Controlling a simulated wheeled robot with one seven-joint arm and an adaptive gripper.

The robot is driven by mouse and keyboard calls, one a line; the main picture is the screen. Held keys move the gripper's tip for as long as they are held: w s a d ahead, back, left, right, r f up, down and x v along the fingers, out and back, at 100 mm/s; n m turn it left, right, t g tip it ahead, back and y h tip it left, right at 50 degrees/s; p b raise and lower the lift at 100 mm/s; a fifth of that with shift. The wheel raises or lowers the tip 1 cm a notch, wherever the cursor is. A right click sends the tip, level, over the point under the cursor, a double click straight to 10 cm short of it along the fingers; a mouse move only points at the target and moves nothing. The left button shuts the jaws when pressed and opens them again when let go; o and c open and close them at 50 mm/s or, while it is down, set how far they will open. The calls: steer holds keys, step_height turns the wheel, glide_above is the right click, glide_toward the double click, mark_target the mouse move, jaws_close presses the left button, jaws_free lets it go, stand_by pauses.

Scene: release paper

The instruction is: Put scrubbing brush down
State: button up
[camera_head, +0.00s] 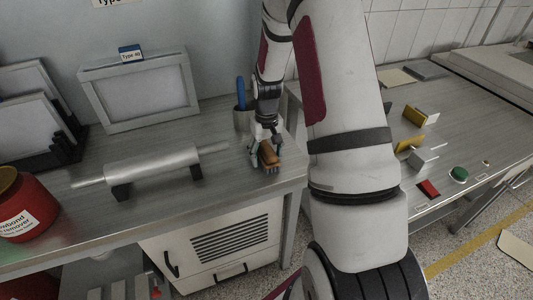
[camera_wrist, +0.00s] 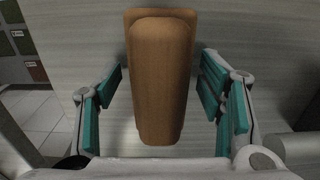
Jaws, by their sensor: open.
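The scrubbing brush (camera_head: 269,156) has a brown wooden handle and rests at the right end of the grey metal table (camera_head: 233,172), near its front edge. In the wrist view the brush (camera_wrist: 160,75) lies lengthwise between the two fingers, with a gap on each side. My gripper (camera_head: 265,158) is around the brush and open; its teal finger pads also show in the wrist view (camera_wrist: 165,100). The brush's bristles are hidden in the wrist view.
A metal roller (camera_head: 152,165) on dark supports lies left of the brush. A cup with a blue-handled tool (camera_head: 241,95) stands just behind my gripper. A red container (camera_head: 25,205) is at the far left, and a framed screen (camera_head: 140,90) leans at the wall. The table between roller and brush is clear.

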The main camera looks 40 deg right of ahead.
mark_target(266, 148)
step_height(266, 148, up, 12)
steer(key=shift+r, duration=0.1)
steer(key=s+a+r+n+t, duration=0.2)
steer(key=s+a+r, duration=0.7)
steer(key=a+r, duration=0.45)
steer(key=s+a+r+t, duration=0.1)
steer(key=s+a, duration=0.2)
steer(key=s, duration=0.3)
steer(key=s+a+r+n+t, duration=0.1)
steer(key=s+a+r, duration=0.1)
steer(key=s, duration=0.5)
steer(key=shift+s+a+r+t, duration=0.2)
steer(key=shift+a+t, duration=0.2)
steer(key=shift+a, duration=0.15)
